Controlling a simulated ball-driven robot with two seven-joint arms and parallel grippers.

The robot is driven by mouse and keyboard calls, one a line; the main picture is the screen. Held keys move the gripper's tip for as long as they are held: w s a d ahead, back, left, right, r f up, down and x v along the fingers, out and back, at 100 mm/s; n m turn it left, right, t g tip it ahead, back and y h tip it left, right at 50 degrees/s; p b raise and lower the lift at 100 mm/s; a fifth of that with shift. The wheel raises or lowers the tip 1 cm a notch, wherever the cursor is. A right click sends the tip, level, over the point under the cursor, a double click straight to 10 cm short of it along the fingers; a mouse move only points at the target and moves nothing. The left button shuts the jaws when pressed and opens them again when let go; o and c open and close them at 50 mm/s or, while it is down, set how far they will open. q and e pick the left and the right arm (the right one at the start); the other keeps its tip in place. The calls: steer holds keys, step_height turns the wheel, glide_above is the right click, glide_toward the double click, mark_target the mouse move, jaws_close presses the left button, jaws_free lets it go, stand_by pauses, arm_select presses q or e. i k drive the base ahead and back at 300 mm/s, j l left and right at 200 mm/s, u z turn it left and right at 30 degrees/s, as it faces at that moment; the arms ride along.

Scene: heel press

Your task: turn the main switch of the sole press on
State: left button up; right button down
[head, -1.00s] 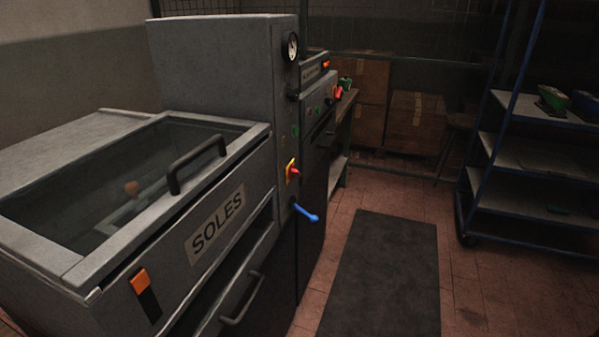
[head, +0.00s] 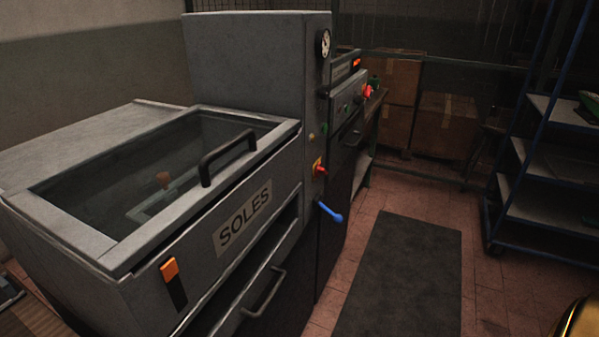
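The sole press (head: 215,205) is a grey machine with a "SOLES" label (head: 245,217) on its front and a glass-topped lid with a black handle (head: 228,157). A red rotary switch (head: 321,170) on a small yellow plate sits on the narrow front panel of the tall grey housing, right of the lid. It is small and seen at an angle, so I cannot tell its position. A blue lever (head: 331,213) sticks out just below it. Neither of my grippers is in view.
A pressure gauge (head: 325,43) is high on the housing. A second machine (head: 345,125) with red and green buttons stands behind. A dark mat (head: 405,275) lies on the clear tiled floor in front. A blue-framed shelf rack (head: 545,215) stands right; cardboard boxes (head: 440,125) are behind.

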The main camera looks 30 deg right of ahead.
mark_target(319, 170)
steer(key=i+l+u, duration=0.1)
steer(key=l+u, duration=0.3)
steer(key=l, duration=0.2)
steer(key=l+u, duration=0.4)
steer(key=l, duration=0.15)
